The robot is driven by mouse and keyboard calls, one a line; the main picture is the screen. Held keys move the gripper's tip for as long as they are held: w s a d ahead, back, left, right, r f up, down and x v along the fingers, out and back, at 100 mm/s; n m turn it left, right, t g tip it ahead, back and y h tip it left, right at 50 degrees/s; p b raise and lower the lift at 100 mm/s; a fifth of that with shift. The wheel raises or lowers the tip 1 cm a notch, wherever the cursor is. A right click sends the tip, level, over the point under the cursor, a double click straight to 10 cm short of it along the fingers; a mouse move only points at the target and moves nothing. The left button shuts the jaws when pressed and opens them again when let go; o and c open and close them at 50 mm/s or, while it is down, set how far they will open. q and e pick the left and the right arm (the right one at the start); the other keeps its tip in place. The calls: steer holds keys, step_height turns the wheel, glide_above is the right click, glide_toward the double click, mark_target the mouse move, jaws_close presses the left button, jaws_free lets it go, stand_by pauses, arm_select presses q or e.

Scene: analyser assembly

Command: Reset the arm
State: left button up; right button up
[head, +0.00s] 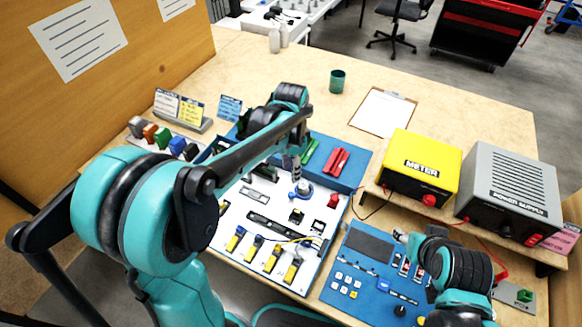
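My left arm comes in from the left, and its gripper (297,172) points down over the upper part of the white analyser board (228,226). Its fingers are small and partly hidden by the arm, so I cannot tell whether they are open or shut. A round blue and white part (302,189) sits on the board just below the fingertips; I cannot tell whether they touch it. My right gripper (401,238) is low at the right, over the upper right of the blue control panel (362,245). Its fingers are mostly hidden by its own wrist.
Behind the board is a blue tray (357,183) with red and green parts (340,161). A yellow meter (421,165) and a grey power supply (510,185) stand at the right.

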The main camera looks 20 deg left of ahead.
arm_select(q)
steer(key=shift+r, duration=0.15)
stand_by(0.4)
steer(key=s+a+r+n+t, duration=0.1)
steer(key=s+r+n+t, duration=0.1)
steer(key=s+n, duration=0.3)
steer(key=s+a+r+n+t, duration=0.1)
steer(key=s+n+t, duration=0.3)
steer(key=s, duration=0.5)
steer(key=shift+s+a+r+n+t, duration=0.3)
steer(key=shift+s+r+n+t, duration=0.15)
steer(key=shift+r, duration=0.2)
